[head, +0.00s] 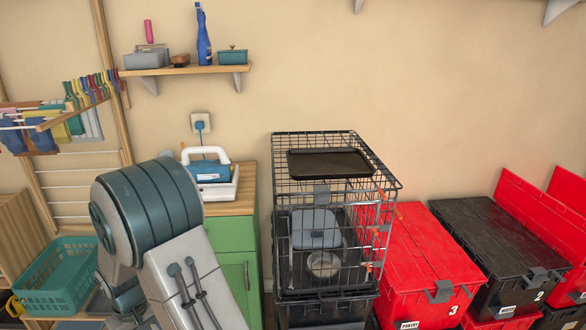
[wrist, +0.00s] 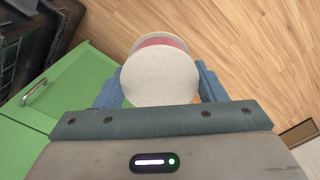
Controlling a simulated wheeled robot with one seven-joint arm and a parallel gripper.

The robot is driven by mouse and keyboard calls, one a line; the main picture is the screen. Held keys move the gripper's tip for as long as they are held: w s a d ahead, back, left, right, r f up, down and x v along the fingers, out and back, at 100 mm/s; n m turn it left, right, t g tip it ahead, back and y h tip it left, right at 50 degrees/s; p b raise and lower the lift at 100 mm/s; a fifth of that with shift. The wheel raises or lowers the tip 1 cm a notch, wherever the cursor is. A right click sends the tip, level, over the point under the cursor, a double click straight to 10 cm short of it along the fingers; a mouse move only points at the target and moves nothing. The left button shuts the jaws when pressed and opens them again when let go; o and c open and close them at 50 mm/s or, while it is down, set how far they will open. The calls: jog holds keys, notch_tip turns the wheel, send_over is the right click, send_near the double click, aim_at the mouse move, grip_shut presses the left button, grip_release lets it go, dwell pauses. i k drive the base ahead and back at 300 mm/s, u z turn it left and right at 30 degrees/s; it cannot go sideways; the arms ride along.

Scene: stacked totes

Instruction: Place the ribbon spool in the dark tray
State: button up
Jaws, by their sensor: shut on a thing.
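The ribbon spool (wrist: 160,76) shows in the wrist view as a white round flange with a second flange and a pink-red band behind it. My gripper (wrist: 158,88) is shut on it, with a blue finger at each side, and holds it above the wooden floor. The lower part of the spool is hidden behind the gripper body. The dark tray (head: 331,163) lies flat on top of the wire cage in the head view, and it looks empty. The gripper and spool do not show in the head view; only my arm shows at the left.
The wire cage (head: 297,235) stands beside the green cabinet (head: 238,262), which also shows in the wrist view (wrist: 68,92). Red totes (head: 425,255) and a black tote (head: 490,235) stand at the right. A teal basket (head: 60,275) is at left.

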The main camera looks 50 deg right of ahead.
aim_at(310, 164)
jog(key=z, duration=1.4)
